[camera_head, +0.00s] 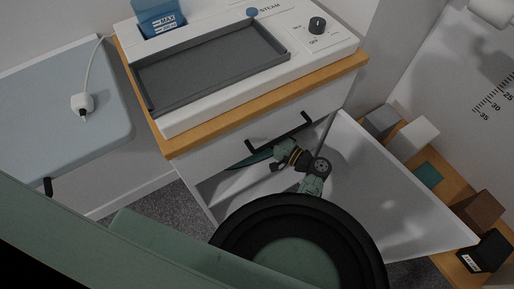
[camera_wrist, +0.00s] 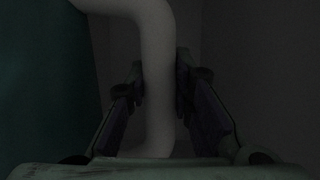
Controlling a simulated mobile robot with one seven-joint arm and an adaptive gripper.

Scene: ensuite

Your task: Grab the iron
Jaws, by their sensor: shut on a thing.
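The iron shows in the wrist view as a pale curved handle (camera_wrist: 156,75) with a dark teal body (camera_wrist: 45,75) to its left. My gripper (camera_wrist: 160,105) has its two fingers on either side of the handle and is shut on it. In the head view my gripper (camera_head: 277,160) reaches into the open white cabinet below the counter. A dark teal edge of the iron (camera_head: 247,160) shows just left of it. Most of the iron is hidden by the cabinet front and my arm.
The cabinet door (camera_head: 385,185) stands open to the right of my arm. A drawer front with a black handle (camera_head: 280,132) is just above my gripper. A steam station with an empty grey tray (camera_head: 210,68) is on top. Several small blocks sit on a wooden shelf (camera_head: 435,205) at right.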

